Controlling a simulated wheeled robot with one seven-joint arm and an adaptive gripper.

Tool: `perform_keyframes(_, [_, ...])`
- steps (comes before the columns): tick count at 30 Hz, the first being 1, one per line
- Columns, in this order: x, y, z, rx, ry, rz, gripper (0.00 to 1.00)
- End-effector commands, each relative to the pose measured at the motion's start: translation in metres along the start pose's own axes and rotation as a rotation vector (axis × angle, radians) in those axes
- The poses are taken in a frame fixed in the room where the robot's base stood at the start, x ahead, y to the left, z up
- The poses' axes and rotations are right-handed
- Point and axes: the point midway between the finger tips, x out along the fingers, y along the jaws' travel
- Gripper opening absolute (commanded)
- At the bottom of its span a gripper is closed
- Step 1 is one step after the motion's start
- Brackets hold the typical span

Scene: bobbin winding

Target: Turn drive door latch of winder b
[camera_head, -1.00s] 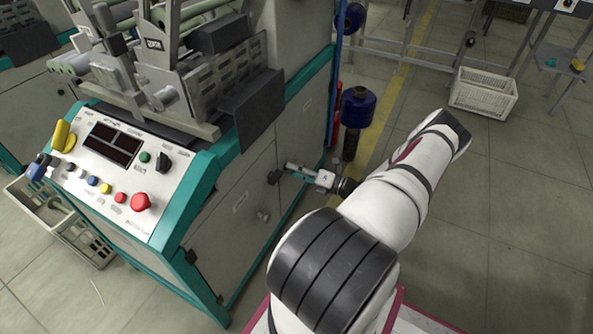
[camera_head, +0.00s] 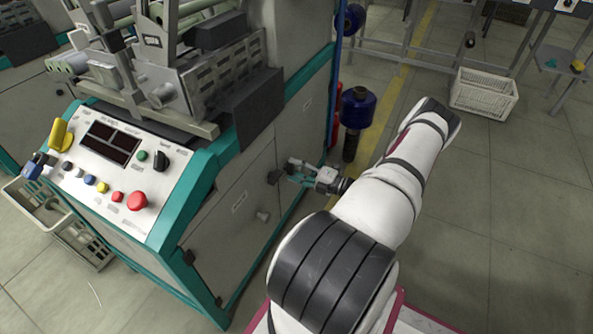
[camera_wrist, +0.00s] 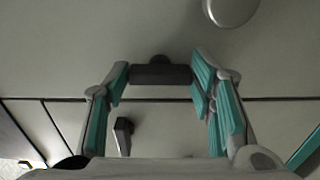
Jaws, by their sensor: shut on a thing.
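The winder (camera_head: 105,180) stands at the left with a teal frame and a grey side door (camera_head: 228,230). The dark drive door latch (camera_head: 273,178) sits near the door's upper seam. In the wrist view the latch (camera_wrist: 160,75) is a black bar with a rounded boss behind it, lying crosswise between my fingertips. My gripper (camera_head: 283,177) reaches the latch from the right. In the wrist view its teal-padded fingers (camera_wrist: 161,78) are closed onto the two ends of the bar. I cannot read the lettering that would name the winder.
A round grey knob (camera_wrist: 230,8) stands out from the door close to the latch. A small black fitting (camera_wrist: 123,136) lies across the seam. A blue spool (camera_head: 358,107) stands behind the winder.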

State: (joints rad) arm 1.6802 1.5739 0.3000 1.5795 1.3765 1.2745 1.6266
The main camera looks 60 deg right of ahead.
Motion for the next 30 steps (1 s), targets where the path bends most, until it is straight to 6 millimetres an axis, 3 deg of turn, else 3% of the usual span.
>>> perform_keyframes(11, [0.000, -0.001, 0.001, 0.007, -0.003, -0.002, 0.22])
perform_keyframes(12, [0.000, -0.001, 0.001, 0.007, -0.003, -0.002, 0.54])
perform_keyframes(14, [0.000, -0.001, 0.001, 0.007, -0.003, -0.002, 0.68])
perform_keyframes(15, [0.000, -0.001, 0.001, 0.007, -0.002, -0.002, 0.70])
perform_keyframes(25, [-0.002, 0.000, 0.000, 0.005, -0.002, -0.001, 0.70])
perform_keyframes(30, [-0.021, 0.000, 0.001, 0.005, -0.004, -0.001, 0.70])
